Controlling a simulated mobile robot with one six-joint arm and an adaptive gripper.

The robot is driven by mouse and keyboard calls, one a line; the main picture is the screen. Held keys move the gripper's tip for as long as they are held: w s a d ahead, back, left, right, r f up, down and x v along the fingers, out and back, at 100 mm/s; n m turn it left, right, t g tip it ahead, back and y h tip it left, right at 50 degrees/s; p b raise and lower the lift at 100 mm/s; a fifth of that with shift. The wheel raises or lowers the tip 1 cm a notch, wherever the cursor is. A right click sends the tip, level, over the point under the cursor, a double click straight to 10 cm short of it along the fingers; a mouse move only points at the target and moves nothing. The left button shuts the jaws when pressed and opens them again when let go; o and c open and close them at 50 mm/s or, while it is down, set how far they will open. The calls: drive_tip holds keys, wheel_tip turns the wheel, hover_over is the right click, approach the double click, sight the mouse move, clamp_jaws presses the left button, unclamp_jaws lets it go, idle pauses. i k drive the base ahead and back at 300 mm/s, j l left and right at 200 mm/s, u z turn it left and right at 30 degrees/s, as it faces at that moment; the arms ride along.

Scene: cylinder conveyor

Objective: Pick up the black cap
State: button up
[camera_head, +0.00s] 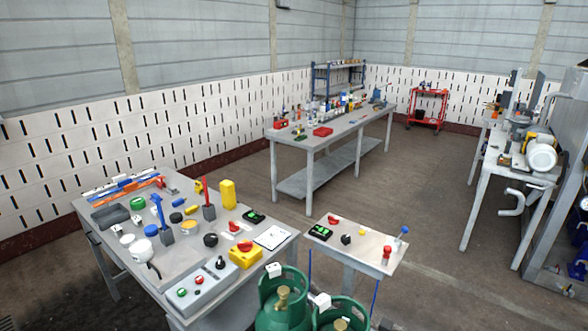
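Two small black round things that look like caps lie on the grey table at the front left. One black cap (211,240) is near the middle of the table, left of a yellow box with a red top (245,254). The other black disc (176,217) lies farther back, beside a blue-handled tool (161,220). I cannot tell which is the task's cap. My gripper is not in view.
The front-left table (190,262) is crowded with tools, tubs and a control box (200,285). A small side table (345,250) stands to its right. Green gas cylinders (284,300) stand in front. Open floor (420,190) lies behind the side table.

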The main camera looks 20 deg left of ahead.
sight(175, 218)
drive_tip(key=i+j, duration=0.15)
drive_tip(key=j, duration=0.5)
drive_tip(key=i+j, duration=0.2)
drive_tip(key=j, duration=0.5)
drive_tip(key=i+j, duration=0.15)
drive_tip(key=j, duration=0.5)
drive_tip(key=i+j, duration=0.15)
drive_tip(key=j, duration=0.55)
drive_tip(key=i+j, duration=0.2)
drive_tip(key=j, duration=0.45)
drive_tip(key=i+j, duration=0.15)
drive_tip(key=j, duration=0.5)
drive_tip(key=i+j, duration=0.15)
drive_tip(key=j, duration=0.55)
drive_tip(key=i+j, duration=0.15)
drive_tip(key=j, duration=0.5)
